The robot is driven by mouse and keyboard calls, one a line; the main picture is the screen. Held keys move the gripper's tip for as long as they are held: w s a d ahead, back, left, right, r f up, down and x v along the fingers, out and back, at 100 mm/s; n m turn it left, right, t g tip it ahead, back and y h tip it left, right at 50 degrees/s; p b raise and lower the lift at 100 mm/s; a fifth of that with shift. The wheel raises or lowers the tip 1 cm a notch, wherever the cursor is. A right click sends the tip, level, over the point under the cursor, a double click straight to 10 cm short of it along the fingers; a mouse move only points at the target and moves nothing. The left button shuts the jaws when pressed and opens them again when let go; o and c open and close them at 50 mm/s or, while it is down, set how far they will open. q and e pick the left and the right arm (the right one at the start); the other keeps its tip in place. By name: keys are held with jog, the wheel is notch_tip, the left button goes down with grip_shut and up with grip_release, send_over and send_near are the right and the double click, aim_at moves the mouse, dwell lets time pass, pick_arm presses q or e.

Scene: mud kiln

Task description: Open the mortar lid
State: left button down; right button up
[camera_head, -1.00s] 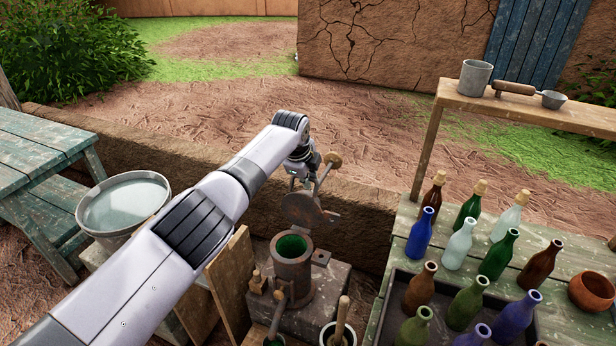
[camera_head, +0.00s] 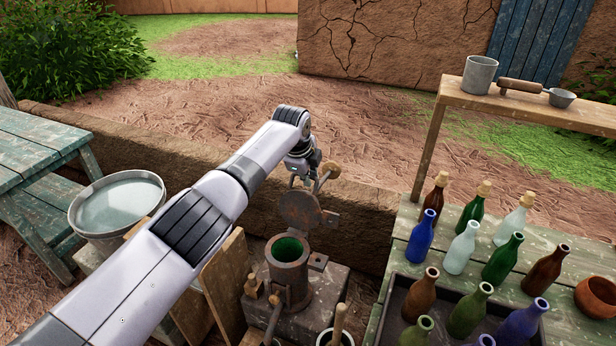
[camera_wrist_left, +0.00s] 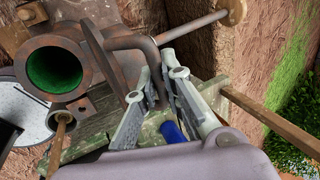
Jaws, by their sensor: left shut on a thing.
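The mortar (camera_head: 288,262) is a rusty metal cylinder with a green inside, on a block; its mouth is uncovered. The lid (camera_head: 299,210), a rusty round plate, stands raised and steeply tilted behind the mouth. In the left wrist view the mortar's mouth (camera_wrist_left: 58,70) is at the left, and the lid (camera_wrist_left: 103,72) shows nearly edge-on beside it. My left gripper (camera_head: 301,182) is above and behind the mortar. In the wrist view my left gripper (camera_wrist_left: 165,90) is shut on the lid's bent handle (camera_wrist_left: 139,44). My right gripper is out of view.
A low mud wall (camera_head: 365,205) runs behind. Several bottles stand on the right table (camera_head: 405,222). A water basin (camera_head: 72,212) is at the left, and a wooden board (camera_head: 224,280) stands left of the mortar.

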pick_arm(q)
jog(key=shift+s+f, duration=0.15)
jog(key=shift+f, duration=0.15)
jog(key=c, duration=1.7)
grip_release()
jog(key=shift+r, duration=0.15)
jog(key=shift+r, duration=0.2)
jog(key=shift+r, duration=0.2)
jog(key=v, duration=1.1)
jog(key=shift+s, duration=0.15)
